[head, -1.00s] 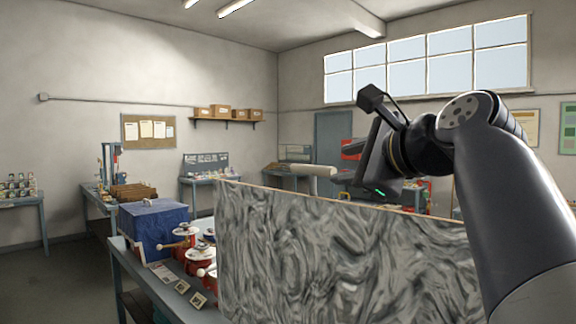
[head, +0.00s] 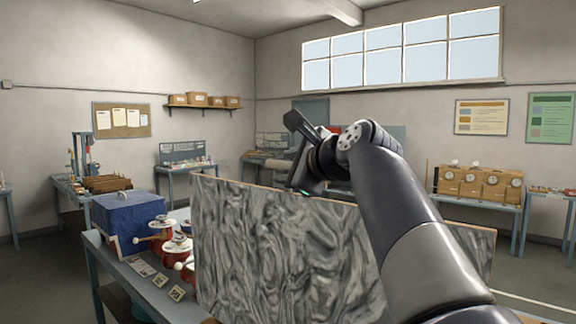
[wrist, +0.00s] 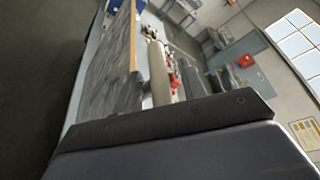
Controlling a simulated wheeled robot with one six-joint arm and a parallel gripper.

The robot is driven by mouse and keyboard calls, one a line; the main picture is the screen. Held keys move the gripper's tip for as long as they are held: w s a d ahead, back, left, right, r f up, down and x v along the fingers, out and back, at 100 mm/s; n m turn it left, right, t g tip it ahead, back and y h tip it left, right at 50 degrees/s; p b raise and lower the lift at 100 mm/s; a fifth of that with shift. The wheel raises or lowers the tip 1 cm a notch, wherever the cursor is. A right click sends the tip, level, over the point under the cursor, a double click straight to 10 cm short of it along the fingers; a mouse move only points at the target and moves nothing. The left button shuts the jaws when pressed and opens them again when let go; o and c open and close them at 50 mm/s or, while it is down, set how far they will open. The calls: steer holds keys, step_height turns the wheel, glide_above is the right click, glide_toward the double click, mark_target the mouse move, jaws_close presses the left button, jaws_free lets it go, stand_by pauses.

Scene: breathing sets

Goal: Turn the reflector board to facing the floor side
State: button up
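The reflector board (head: 270,250) is a large panel with a crinkled silver-grey face and a thin wood-coloured top edge. It stands upright on its long edge in the head view, its crinkled face toward me. It also shows at an angle in the upper left of the wrist view (wrist: 103,75). My gripper (head: 303,170) is at the board's top edge, near the middle. I cannot tell whether it touches the board.
A blue workbench (head: 125,268) at left holds a blue cloth-covered box (head: 128,220) and several red-and-white items (head: 178,248). A side table with wooden gauge boxes (head: 478,187) stands at the back right. Bare floor (head: 45,260) lies at far left.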

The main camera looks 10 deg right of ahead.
jaws_close()
stand_by(0.3)
steer(key=shift+s+a+h, duration=0.1)
steer(key=shift+h, duration=0.2)
